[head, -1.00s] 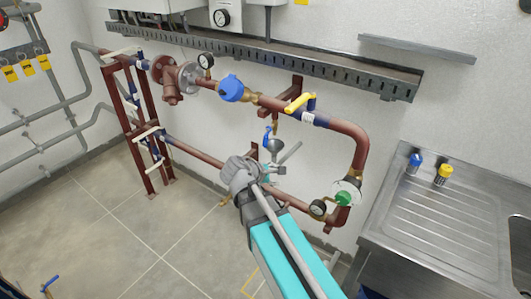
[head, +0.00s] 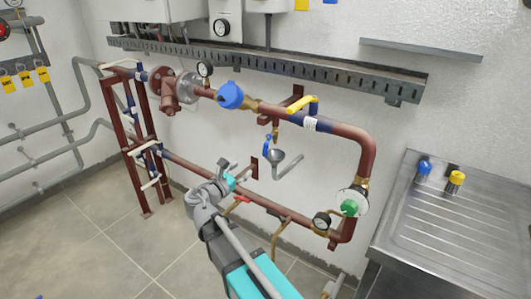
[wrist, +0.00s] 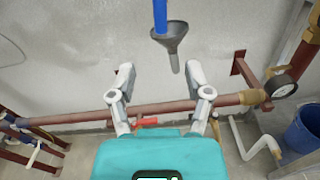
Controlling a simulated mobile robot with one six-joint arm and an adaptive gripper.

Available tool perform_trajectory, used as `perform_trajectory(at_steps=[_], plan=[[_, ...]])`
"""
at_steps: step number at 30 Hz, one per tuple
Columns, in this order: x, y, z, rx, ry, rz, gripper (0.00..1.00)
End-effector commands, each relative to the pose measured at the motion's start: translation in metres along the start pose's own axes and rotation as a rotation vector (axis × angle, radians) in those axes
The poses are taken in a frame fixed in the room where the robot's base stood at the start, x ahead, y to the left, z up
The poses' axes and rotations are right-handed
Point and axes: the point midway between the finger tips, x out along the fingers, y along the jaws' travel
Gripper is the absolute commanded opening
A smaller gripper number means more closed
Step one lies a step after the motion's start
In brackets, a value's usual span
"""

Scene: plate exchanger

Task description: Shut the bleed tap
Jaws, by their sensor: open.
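The bleed tap (head: 267,146) has a small blue lever that hangs down below the upper red-brown pipe. A grey funnel (head: 277,156) with a bent drain pipe sits just below it. In the wrist view a blue lever (wrist: 160,16) shows at the top edge, above the funnel (wrist: 170,38); the tap's body is out of frame. My gripper (head: 234,170) is open and empty, below and left of the tap in the head view. In the wrist view its two fingers (wrist: 158,78) stand apart, below the funnel, with nothing between them.
The upper pipe carries a yellow-handled valve (head: 299,103) and a blue cap (head: 230,95). The lower pipe (head: 265,205) runs behind my gripper, with a red-handled valve (wrist: 147,122) near it.

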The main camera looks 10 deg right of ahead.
Motion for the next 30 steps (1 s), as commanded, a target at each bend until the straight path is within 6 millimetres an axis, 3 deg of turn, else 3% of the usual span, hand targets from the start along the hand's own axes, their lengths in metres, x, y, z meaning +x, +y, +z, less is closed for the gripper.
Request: perform_trajectory(at_steps=[7, 14, 30], plan=[[0.005, 0.0, 0.0, 0.002, 0.001, -0.002, 0.64], [0.022, 0.0, 0.0, 0.002, 0.001, -0.003, 0.64], [0.095, 0.0, -0.001, 0.002, 0.001, -0.005, 0.64]])
